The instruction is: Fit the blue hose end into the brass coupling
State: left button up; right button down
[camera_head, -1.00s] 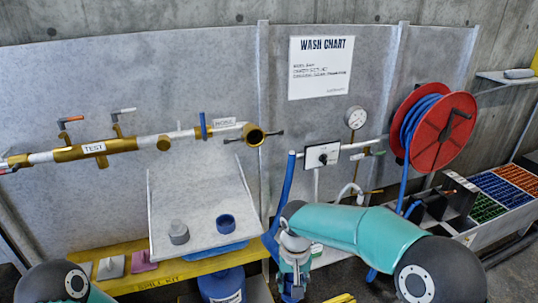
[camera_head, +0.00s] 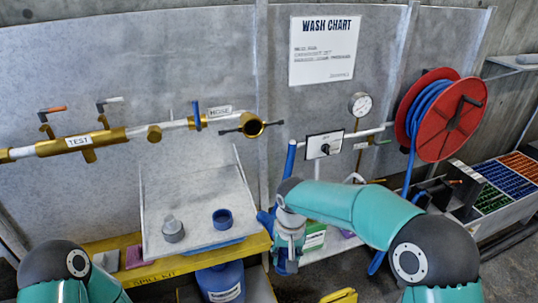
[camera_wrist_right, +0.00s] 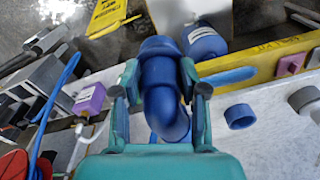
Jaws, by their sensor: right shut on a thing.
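The brass coupling (camera_head: 253,125) is the open round end of the wall pipe, beside the HOSE label, with a dark lever on each side. My right gripper (camera_head: 287,262) is low in front of the wall, below and right of the coupling and apart from it. It is shut on the thick blue hose end (camera_wrist_right: 162,75), which shows between its fingers in the right wrist view. In the head view part of the blue hose end (camera_head: 265,222) shows left of the gripper; the rest is hidden. My left arm shows at bottom left, its gripper out of frame.
A white tray (camera_head: 200,190) with a grey fitting (camera_head: 173,229) and a blue ring (camera_head: 222,219) lies below the coupling. A red hose reel (camera_head: 450,120) and a gauge (camera_head: 361,104) are right.

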jog(key=w+a+r+t+y+b, duration=0.2)
jog(key=w+a+t+y+b, duration=0.15)
jog(key=w+a+b, duration=0.35)
jog(key=w+d+r+m+t+y+b, duration=0.1)
jog(key=w+r+t+b, duration=0.2)
jog(key=w+r+t, duration=0.2)
jog(key=w+d+r+m+t+b, duration=0.1)
jog(key=w+r+t, duration=0.5)
jog(key=r, duration=0.6)
jog(key=shift+w+d+r+t+y+b, duration=0.15)
jog(key=shift+w+d+t+y+b, duration=0.25)
jog(key=shift+t+b, duration=0.6)
jog(key=shift+s+d+m, duration=0.1)
jog(key=shift+s+m, duration=0.05)
jog(key=shift+m, duration=0.15)
